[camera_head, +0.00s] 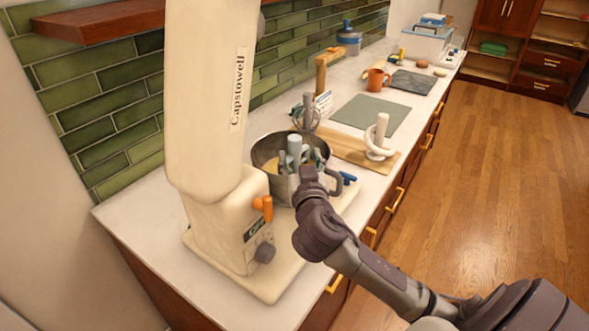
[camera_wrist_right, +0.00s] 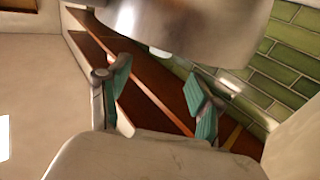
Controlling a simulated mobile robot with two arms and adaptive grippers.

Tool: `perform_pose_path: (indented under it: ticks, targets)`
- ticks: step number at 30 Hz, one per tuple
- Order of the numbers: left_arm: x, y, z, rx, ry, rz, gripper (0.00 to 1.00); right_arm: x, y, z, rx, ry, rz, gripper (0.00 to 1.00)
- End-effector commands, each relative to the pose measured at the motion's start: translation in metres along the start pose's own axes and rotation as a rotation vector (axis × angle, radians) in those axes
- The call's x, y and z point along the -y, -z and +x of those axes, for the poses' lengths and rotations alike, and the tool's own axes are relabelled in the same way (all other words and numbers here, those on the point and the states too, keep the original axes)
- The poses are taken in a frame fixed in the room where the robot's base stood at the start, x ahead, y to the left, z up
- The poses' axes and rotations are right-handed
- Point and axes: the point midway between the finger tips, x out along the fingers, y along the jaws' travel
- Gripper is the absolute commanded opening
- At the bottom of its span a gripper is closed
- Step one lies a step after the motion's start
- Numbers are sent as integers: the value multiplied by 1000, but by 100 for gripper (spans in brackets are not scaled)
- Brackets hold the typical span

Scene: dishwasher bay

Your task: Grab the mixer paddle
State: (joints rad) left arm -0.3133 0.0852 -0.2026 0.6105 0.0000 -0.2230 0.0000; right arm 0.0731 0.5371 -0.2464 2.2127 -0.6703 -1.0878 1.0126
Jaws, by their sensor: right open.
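What looks like the mixer paddle's pale grey-green shaft (camera_head: 294,144) stands upright out of the metal mixing bowl (camera_head: 264,152) in the head view. Its lower part is hidden in the bowl and behind my gripper. My right gripper (camera_head: 301,158) is at the bowl, its teal-padded fingers spread on either side of the shaft. I cannot tell whether they touch it. The right wrist view shows the open fingers of this gripper (camera_wrist_right: 158,98) with nothing clearly between them. My left gripper is not in view.
The cream stand mixer (camera_head: 210,110) rises beside the bowl, its head raised. A wooden board (camera_head: 345,148) with a white spiral hook (camera_head: 381,138) lies behind, near a whisk (camera_head: 306,116).

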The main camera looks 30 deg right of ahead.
Motion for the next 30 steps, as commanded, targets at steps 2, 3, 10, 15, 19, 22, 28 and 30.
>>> perform_pose_path:
  ticks: [2, 3, 10, 15, 19, 22, 28, 30]
  targets:
    - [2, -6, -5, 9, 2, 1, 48, 0, 2, 12, 0, -1, -3, 65]
    - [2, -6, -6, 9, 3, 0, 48, 0, 1, 16, 0, -2, -2, 65]
    - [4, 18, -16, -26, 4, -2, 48, 0, 3, 34, 0, -1, -4, 65]
    - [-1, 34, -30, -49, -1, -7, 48, 0, 3, 60, 1, -2, -3, 65]
    - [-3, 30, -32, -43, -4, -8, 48, 0, 1, 72, 1, -1, -2, 65]
    - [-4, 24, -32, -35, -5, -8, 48, 0, -1, 74, 2, -1, -1, 65]
    - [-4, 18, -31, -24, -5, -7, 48, 0, -1, 73, 2, -1, 0, 56]
    - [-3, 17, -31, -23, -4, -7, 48, 0, -1, 73, 2, -1, 0, 45]
